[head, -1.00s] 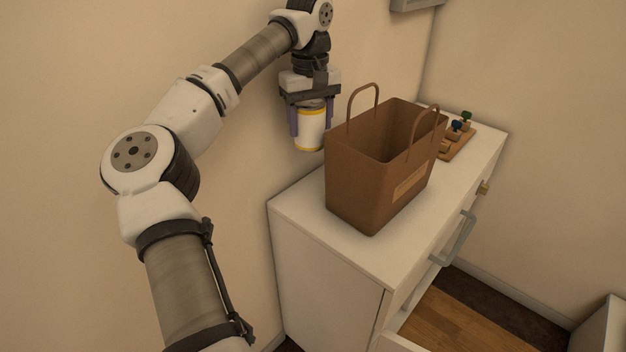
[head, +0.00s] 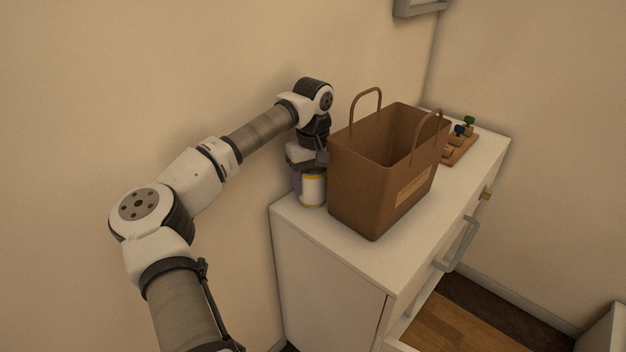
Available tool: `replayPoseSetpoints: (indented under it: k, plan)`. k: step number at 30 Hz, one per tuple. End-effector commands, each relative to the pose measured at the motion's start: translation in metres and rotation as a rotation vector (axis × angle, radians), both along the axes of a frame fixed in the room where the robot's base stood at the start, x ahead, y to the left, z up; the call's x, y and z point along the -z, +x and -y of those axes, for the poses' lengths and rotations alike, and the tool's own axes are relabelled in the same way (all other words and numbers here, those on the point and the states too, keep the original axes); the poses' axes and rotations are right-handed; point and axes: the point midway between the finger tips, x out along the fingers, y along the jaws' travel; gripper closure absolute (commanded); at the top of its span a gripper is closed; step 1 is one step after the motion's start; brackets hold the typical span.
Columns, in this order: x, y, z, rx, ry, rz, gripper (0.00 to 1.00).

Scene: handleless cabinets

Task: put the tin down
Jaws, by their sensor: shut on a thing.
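The tin (head: 313,189) is a white cylinder with a yellow band, upright at the back left of the white cabinet top (head: 345,243). Its base appears at or very near the top; I cannot tell whether it touches. My gripper (head: 308,186) points down and is shut on the tin, with a purple finger at its left side. The right finger and part of the gripper are hidden behind the brown bag.
A brown open bag (head: 365,190) with two upright handles stands just right of the tin. A wooden board (head: 463,150) with small coloured pieces lies behind it. A drawer (head: 450,325) is open at the front. The wall (head: 240,80) is close behind my arm.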

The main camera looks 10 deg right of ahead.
Motion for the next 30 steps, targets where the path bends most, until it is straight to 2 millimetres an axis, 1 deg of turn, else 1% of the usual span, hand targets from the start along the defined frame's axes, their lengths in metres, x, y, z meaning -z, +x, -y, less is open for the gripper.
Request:
replayPoseSetpoints:
  k: [3, 7, 8, 12, 20, 23, 26, 30]
  plan:
    - [-0.001, 0.000, 0.000, 0.000, -0.001, 0.001, 0.78]
    - [0.002, 0.000, 0.000, 0.000, 0.000, 0.001, 0.78]
    - [0.002, 0.000, 0.000, 0.000, 0.000, 0.000, 0.36]
    - [0.002, 0.000, 0.000, 0.000, 0.000, 0.000, 0.18]
    - [0.001, 0.000, 0.000, 0.000, 0.000, 0.000, 0.18]
    - [-0.004, 0.000, 0.000, 0.000, 0.001, 0.001, 0.18]
    - [-0.017, 0.001, -0.001, -0.001, 0.003, 0.002, 0.18]
    - [-0.046, 0.001, -0.001, -0.001, 0.002, 0.004, 0.18]
